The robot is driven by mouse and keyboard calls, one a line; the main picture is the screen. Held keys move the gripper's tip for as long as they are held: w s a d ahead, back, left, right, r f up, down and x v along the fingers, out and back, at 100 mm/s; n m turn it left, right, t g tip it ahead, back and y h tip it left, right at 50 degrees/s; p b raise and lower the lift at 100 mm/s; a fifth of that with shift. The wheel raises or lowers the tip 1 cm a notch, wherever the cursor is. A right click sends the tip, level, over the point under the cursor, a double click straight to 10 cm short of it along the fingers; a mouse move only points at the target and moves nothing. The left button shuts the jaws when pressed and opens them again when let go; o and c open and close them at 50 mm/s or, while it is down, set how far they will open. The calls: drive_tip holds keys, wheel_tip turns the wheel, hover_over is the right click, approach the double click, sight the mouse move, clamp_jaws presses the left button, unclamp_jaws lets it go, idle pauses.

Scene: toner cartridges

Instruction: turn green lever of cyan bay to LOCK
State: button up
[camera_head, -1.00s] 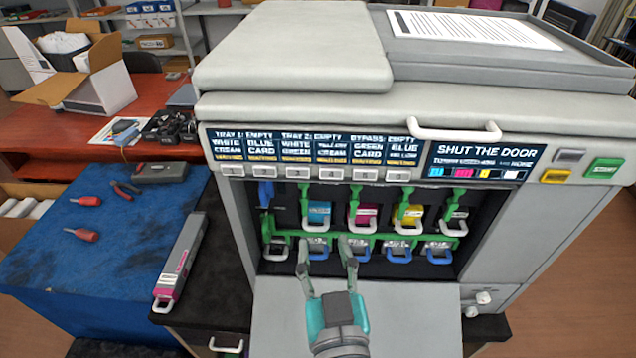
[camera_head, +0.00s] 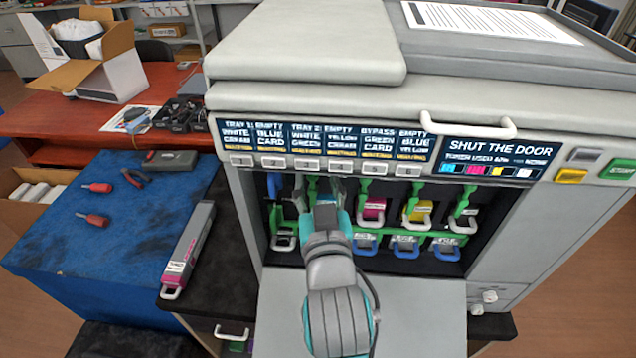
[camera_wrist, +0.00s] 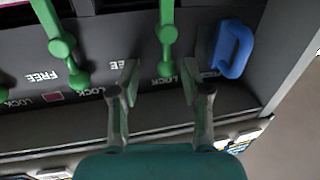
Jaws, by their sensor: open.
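My gripper (camera_head: 325,200) reaches into the printer's open front at the cyan bay and hides most of that bay in the head view. In the wrist view, which shows the bays upside down, my gripper (camera_wrist: 158,78) is open. The cyan bay's green lever (camera_wrist: 167,35) has its knobbed end between the two fingertips, nearer the right one; contact is unclear. The top of this lever also shows in the head view (camera_head: 312,188). FREE lettering lies to the left of its end; the lettering around its end is partly hidden. The cyan cartridge is hidden.
A neighbouring green lever (camera_wrist: 60,45) is to the left in the wrist view, and a blue lever (camera_wrist: 235,48) close to the right. Magenta (camera_head: 373,210) and yellow (camera_head: 417,211) cartridges sit alongside. A loose cartridge (camera_head: 188,248) lies on the black cabinet.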

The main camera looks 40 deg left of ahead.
drive_tip(key=shift+w, duration=0.1)
clamp_jaws()
drive_tip(key=shift+s+a+n, duration=0.2)
drive_tip(key=shift+a+n, duration=0.2)
drive_tip(key=shift+n, duration=0.7)
unclamp_jaws()
drive_tip(key=shift+r, duration=0.1)
drive_tip(key=v, duration=0.7)
drive_tip(key=shift+s+d, duration=0.15)
drive_tip(key=shift+s, duration=0.1)
drive_tip(key=shift+r, duration=0.1)
